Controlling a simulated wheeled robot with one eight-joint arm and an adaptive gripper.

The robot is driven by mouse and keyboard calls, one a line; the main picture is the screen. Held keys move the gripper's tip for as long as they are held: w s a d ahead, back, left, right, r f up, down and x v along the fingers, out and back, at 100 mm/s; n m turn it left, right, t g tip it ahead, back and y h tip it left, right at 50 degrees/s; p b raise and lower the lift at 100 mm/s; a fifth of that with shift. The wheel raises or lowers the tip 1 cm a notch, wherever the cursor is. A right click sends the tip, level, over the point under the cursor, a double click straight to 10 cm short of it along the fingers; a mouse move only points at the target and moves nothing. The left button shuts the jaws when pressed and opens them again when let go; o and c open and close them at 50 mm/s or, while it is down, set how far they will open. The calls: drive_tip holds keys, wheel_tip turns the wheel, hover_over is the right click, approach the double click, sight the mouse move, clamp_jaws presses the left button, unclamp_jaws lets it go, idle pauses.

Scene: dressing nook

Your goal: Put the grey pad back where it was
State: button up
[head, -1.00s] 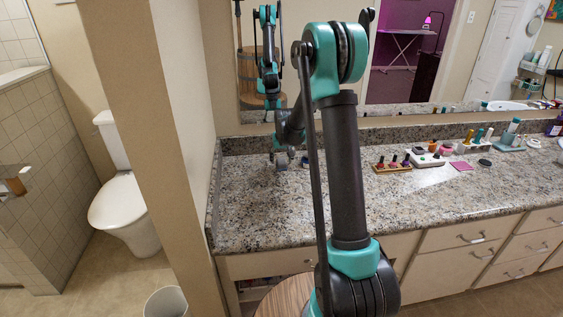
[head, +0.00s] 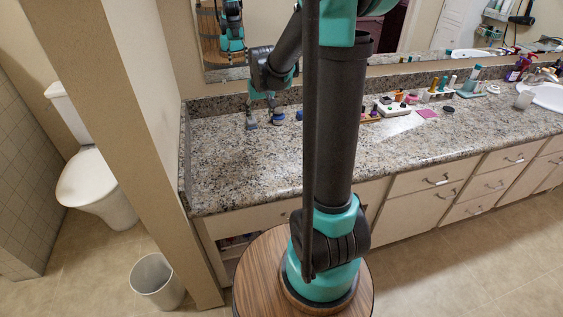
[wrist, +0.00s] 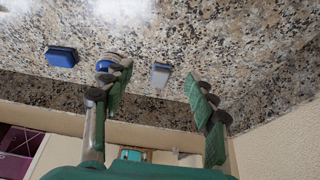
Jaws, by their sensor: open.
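The grey pad (wrist: 161,75) is a small light block on the granite counter. In the wrist view it lies between and beyond my two fingers, apart from both. My gripper (wrist: 158,98) is open with nothing between its fingertips. In the head view my gripper (head: 262,116) hangs low over the back left of the counter; I cannot make out the grey pad there. The round item is partly covered by my left finger.
The granite counter (head: 235,165) is bare at its front left. A backsplash and mirror run behind it, and a side wall (head: 160,80) bounds it at left. Bottles, a white holder (head: 392,108) and a pink square (head: 427,113) stand farther right. A bin (head: 157,280) is on the floor.

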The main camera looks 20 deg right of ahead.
drive_tip(key=s+d+f, duration=0.1)
drive_tip(key=s+f, duration=0.2)
drive_tip(key=s, duration=1.1)
drive_tip(key=s+d+f, duration=0.1)
drive_tip(key=s+f, duration=0.3)
drive_tip(key=s, duration=1)
drive_tip(key=shift+d, duration=0.2)
